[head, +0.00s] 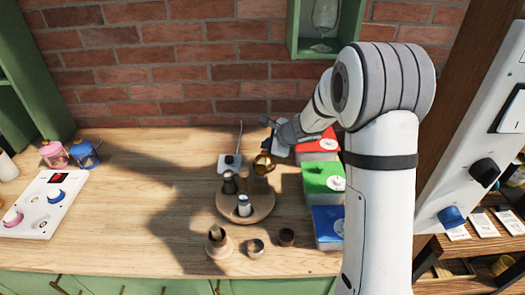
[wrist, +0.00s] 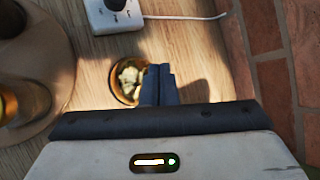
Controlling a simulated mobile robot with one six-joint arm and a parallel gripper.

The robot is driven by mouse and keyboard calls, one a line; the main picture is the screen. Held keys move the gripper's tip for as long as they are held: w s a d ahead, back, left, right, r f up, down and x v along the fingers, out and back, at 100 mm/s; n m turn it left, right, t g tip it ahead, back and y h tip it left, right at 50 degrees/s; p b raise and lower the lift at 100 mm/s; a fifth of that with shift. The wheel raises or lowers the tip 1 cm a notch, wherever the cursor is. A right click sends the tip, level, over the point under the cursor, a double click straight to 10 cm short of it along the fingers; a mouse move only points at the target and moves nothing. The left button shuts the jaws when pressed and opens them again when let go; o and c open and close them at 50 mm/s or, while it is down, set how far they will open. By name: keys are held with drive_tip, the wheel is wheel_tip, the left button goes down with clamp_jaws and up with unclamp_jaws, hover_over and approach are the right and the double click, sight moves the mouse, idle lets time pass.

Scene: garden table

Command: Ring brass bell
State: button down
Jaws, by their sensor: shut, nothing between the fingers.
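A small golden-amber rounded object (head: 263,164) stands at the back right of the round wooden tray in the head view; it may be the brass bell, but I cannot tell for sure. In the wrist view a round thing with a brass-coloured rim and pale lumps inside (wrist: 126,82) sits just left of my fingertips; I cannot tell whether it is the same object. My gripper (wrist: 158,84) is shut and empty, close beside that rim; contact is unclear. In the head view my gripper (head: 276,140) is near the wall, just behind the golden object.
The wooden tray (head: 264,210) holds dark and pale shakers. A white socket block (head: 229,161) with a cable is left of my gripper. Red (head: 320,143), green (head: 322,178) and blue (head: 328,222) boxes stand right. The brick wall is close behind. The counter's left middle is clear.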

drive_tip(key=shift+r+p, duration=2.05)
drive_tip(key=shift+r, duration=0.9)
drive_tip(key=s+d+r+n+g, duration=0.1)
drive_tip(key=s+r+n, duration=0.25)
drive_tip(key=s, duration=0.25)
drive_tip(key=s+d+r+n+g+h, duration=0.1)
drive_tip(key=s+r+n, duration=0.25)
drive_tip(key=s, duration=0.25)
drive_tip(key=s+d+r+n, duration=0.1)
drive_tip(key=s+r+n, duration=0.1)
drive_tip(key=s+n, duration=0.3)
drive_tip(key=s+d+n+g+h, duration=0.1)
drive_tip(key=s+d+n+h, duration=0.1)
drive_tip(key=s, duration=0.7)
drive_tip(key=s+d+n+h, duration=0.3)
drive_tip(key=s+d+n, duration=0.1)
drive_tip(key=s+d, duration=0.3)
drive_tip(key=s, duration=0.2)
drive_tip(key=shift+s+d+r+n+g, duration=0.2)
drive_tip(key=shift+s+d+n+g, duration=0.1)
drive_tip(key=shift+s+g, duration=0.1)
